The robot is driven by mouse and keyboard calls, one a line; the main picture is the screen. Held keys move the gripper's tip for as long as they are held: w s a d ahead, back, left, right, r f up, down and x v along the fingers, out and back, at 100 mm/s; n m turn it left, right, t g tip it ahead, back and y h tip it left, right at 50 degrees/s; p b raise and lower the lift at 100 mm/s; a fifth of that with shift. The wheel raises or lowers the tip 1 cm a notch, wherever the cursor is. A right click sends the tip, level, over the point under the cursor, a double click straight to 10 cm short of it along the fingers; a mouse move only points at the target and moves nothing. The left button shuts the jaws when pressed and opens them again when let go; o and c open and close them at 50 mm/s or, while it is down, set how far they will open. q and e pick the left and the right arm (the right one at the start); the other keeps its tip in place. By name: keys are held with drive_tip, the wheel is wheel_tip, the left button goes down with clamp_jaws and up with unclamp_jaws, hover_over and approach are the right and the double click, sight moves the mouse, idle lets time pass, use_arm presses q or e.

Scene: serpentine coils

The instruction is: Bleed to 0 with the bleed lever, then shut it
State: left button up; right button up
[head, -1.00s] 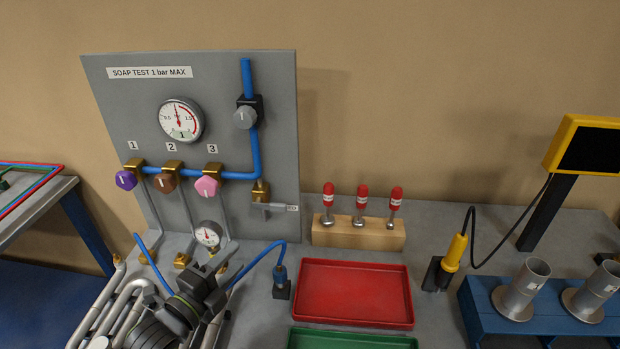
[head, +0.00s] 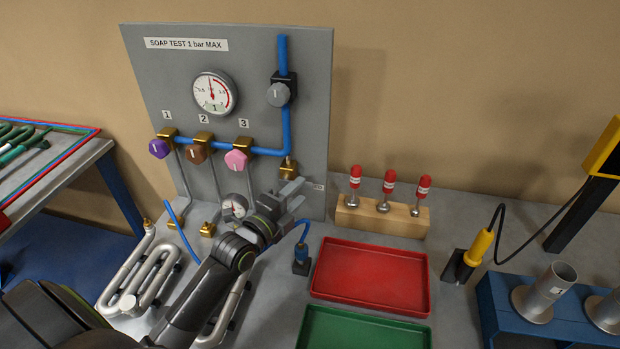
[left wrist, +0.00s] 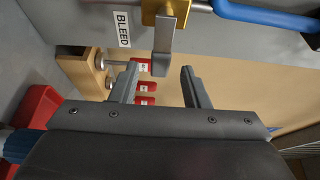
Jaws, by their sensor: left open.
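The bleed valve has a brass body (head: 289,168) at the panel's lower right, below the blue pipe. Its grey lever (left wrist: 163,48) shows in the left wrist view beside the BLEED label (left wrist: 122,29), pointing away from the brass body (left wrist: 165,12). In the head view my gripper hides most of the lever. My left gripper (head: 294,204) is open in front of the valve. In the left wrist view the lever's end lies between its fingertips (left wrist: 159,76), with a gap on both sides. The large gauge (head: 214,92) has its needle pointing nearly straight up. My right gripper is not in view.
Purple (head: 159,148), brown (head: 196,153) and pink (head: 237,160) knobs sit left of the valve. A wooden block (head: 382,217) with red-capped items, a red tray (head: 370,278) and a green tray (head: 364,329) lie right.

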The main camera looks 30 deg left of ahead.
sight(304, 188)
use_arm(q)
drive_tip(key=w, duration=0.4)
drive_tip(key=shift+w+d+p, duration=0.35)
drive_tip(key=shift+w+p, duration=0.05)
drive_tip(key=shift+w, duration=0.4)
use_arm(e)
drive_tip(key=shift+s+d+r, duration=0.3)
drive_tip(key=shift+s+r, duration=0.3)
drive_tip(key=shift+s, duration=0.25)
use_arm(q)
clamp_jaws()
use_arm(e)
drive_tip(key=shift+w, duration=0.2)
